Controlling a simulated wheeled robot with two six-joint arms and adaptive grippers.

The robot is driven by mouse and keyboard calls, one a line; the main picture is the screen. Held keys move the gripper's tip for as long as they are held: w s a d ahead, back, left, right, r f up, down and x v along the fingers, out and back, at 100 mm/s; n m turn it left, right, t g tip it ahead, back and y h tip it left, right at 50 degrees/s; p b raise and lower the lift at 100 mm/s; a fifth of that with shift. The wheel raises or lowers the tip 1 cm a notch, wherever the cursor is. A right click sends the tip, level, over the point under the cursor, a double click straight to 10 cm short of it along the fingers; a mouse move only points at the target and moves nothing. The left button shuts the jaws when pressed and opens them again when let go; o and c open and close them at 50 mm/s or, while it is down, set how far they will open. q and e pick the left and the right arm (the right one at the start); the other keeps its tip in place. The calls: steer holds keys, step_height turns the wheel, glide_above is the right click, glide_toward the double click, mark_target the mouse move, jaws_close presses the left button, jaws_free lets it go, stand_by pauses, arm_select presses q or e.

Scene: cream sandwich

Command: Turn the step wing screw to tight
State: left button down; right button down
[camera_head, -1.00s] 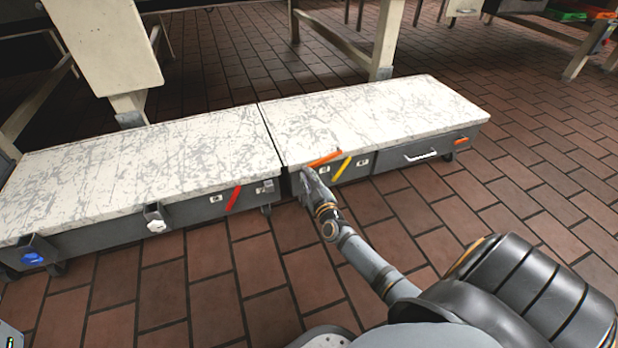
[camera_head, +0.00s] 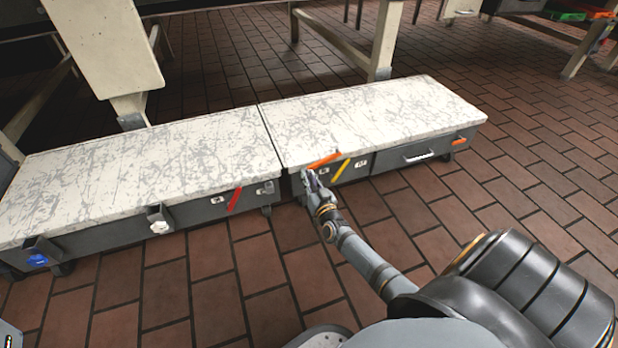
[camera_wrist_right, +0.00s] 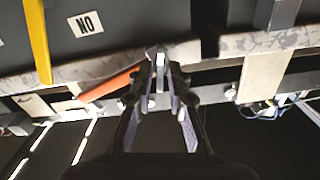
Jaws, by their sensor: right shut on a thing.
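My right gripper (camera_head: 308,177) reaches the front of the right-hand step (camera_head: 380,115), near its left corner. In the right wrist view, the gripper (camera_wrist_right: 160,65) is shut on a small pale metal piece (camera_wrist_right: 158,58), which looks like the wing screw. The fingers hide most of it, so its angle and how tight it is cannot be told. An orange bar (camera_head: 324,160) is beside the fingertips and also shows in the right wrist view (camera_wrist_right: 108,86). A yellow bar (camera_head: 341,169) is a little to the right, by small labels.
A second step (camera_head: 140,165) stands at the left with a red bar (camera_head: 234,199), a white knob (camera_head: 159,226) and a blue knob (camera_head: 37,260). A white handle (camera_head: 419,157) is on the right step's front. Table legs stand behind; the tiled floor in front is mostly clear.

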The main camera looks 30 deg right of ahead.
steer(key=shift+d+f+m+b, duration=0.15)
steer(key=shift+m+b, duration=0.35)
steer(key=shift+m, duration=3.4)
steer(key=shift+f+m+b, duration=0.15)
steer(key=shift+m+b, duration=0.3)
steer(key=shift+m, duration=3.45)
steer(key=c, duration=1.5)
jaws_free()
steer(key=shift+s, duration=0.1)
steer(key=v, duration=1.2)
